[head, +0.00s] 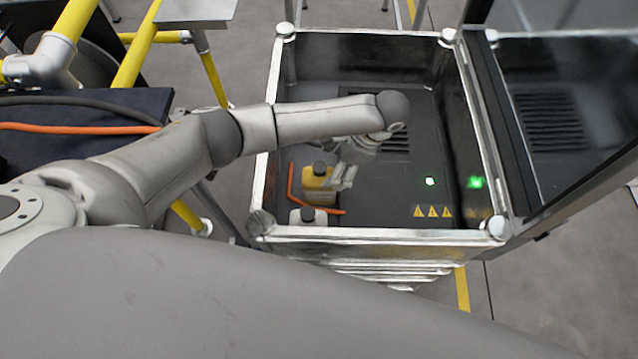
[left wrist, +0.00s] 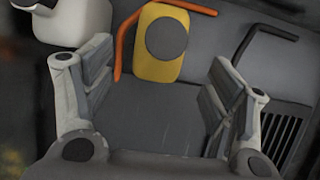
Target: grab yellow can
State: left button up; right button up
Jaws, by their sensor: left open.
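The yellow can (head: 318,186) with a dark round cap stands inside a dark box-like bay with a silver frame. In the left wrist view the yellow can (left wrist: 151,60) lies beyond the gap between the fingers, upper middle. My left gripper (head: 345,177) is just right of the can in the head view, partly hidden under its own wrist. In the left wrist view my left gripper (left wrist: 150,85) has its fingers wide apart with nothing between them. My right gripper is not in view.
An orange bent rod (head: 291,185) lies around the can's left side. A white container (head: 307,215) with a dark cap stands in front. The silver frame (head: 375,233) edges the bay. A black bent bar (left wrist: 265,35) and vent slots lie right.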

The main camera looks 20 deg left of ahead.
aim_at(328, 172)
pick_arm(q)
jog(key=shift+x, duration=1.25)
jog(key=shift+s+a+f, duration=0.15)
jog(key=shift+a+f, duration=0.1)
jog(key=shift+f, duration=0.2)
jog(key=x, duration=0.3)
jog(key=shift+a+f, duration=0.25)
jog(key=shift+f, duration=0.1)
jog(key=shift+a+f, duration=0.15)
jog(key=shift+f, duration=0.25)
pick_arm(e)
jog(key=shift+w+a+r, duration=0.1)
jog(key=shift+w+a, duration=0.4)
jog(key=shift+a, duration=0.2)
pick_arm(q)
jog(key=c, duration=0.4)
jog(key=shift+r, duration=0.1)
jog(key=c, duration=1.1)
jog(key=shift+c, duration=0.2)
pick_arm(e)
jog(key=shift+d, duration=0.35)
